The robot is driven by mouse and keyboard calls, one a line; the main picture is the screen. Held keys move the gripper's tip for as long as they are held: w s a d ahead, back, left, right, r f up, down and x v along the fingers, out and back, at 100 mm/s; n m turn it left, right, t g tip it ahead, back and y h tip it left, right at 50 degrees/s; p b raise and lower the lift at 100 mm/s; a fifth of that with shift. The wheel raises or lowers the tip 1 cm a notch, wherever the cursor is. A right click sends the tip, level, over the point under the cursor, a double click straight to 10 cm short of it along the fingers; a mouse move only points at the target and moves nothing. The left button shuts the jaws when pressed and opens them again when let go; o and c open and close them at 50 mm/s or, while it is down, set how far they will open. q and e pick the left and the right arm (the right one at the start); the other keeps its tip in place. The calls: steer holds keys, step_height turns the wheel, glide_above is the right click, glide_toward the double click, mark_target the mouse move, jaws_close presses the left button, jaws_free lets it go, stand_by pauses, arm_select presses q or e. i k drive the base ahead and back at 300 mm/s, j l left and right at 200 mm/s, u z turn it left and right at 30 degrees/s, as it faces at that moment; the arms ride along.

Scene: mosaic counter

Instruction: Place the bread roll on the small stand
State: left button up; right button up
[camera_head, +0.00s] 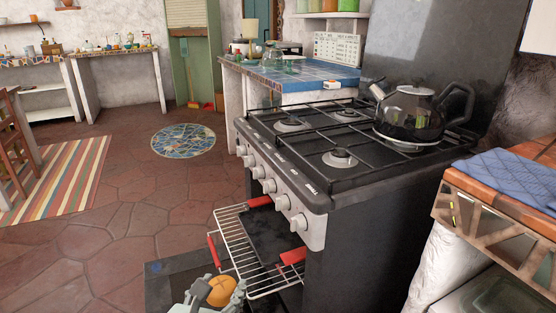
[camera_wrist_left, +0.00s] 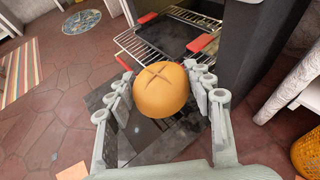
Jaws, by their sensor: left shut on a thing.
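The bread roll (camera_head: 222,290) is round and golden brown, with a cross cut in its top. It is low at the bottom of the head view, in front of the oven. In the left wrist view, the roll (camera_wrist_left: 160,94) sits between both fingers of my left gripper (camera_wrist_left: 163,84), which is shut on it. My left gripper (camera_head: 212,293) is only partly in the head view, at the bottom edge. The roll is held above the open oven door. I cannot make out the small stand in either view. My right gripper is not in view.
The oven door (camera_head: 170,275) is down and a wire rack (camera_head: 230,232) with red grips and a dark tray (camera_head: 270,236) is pulled out. A kettle (camera_head: 410,112) stands on the stove. A blue-tiled counter (camera_head: 310,76) is behind; a tiled counter with a blue cloth (camera_head: 510,172) is at right.

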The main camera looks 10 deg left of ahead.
mark_target(290, 65)
steer(key=u, duration=0.95)
steer(key=j+u, duration=0.6)
steer(key=i+j, duration=0.15)
steer(key=j, duration=0.2)
steer(key=i+j, duration=0.15)
steer(key=j, duration=0.15)
steer(key=i+j, duration=0.15)
steer(key=j, duration=0.2)
steer(key=i+j, duration=0.3)
steer(key=i, duration=0.2)
steer(key=i+j, duration=0.25)
steer(key=i, duration=0.25)
steer(key=i+z, duration=0.4)
steer(key=i, duration=1.9)
steer(key=i+z, duration=0.45)
steer(key=i+j+z, duration=0.25)
steer(key=i+z, duration=0.2)
steer(key=i, duration=0.15)
steer(key=i+l+z, duration=0.1)
steer(key=i+z, duration=0.15)
steer(key=z, duration=0.2)
steer(key=i+z, duration=0.25)
steer(key=z, duration=0.2)
steer(key=i+j+z, duration=0.1)
steer(key=i+z, duration=0.15)
steer(key=z, duration=0.2)
